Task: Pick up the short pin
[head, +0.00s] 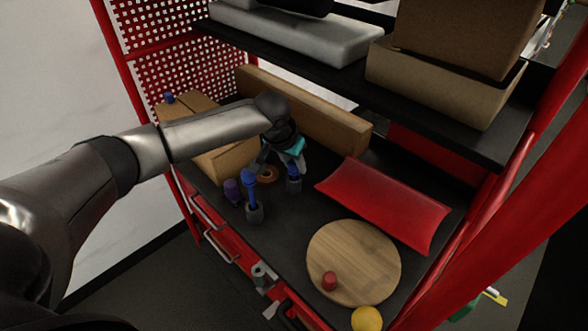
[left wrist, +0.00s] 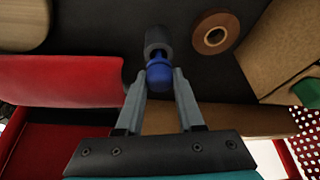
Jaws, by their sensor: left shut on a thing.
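The short blue pin (head: 293,171) stands upright at a dark grey holder (head: 294,186) on the black shelf. In the left wrist view the pin (left wrist: 159,76) is between the fingertips, with the holder (left wrist: 158,40) just past it. I cannot tell whether its lower end is inside the holder. My left gripper (head: 291,164) is shut on this pin; it fills the gap between the fingers (left wrist: 161,82). A taller blue pin (head: 249,186) stands in another grey holder (head: 254,214) to the left and nearer. My right gripper is not in view.
A brown tape roll (head: 267,175) and a purple thing (head: 232,191) are close by on the left. A red pillow-shaped package (head: 385,203) lies to the right, and a long cardboard box (head: 300,108) behind. A round wooden board (head: 353,262) is nearer. An upper shelf (head: 440,98) overhangs the back.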

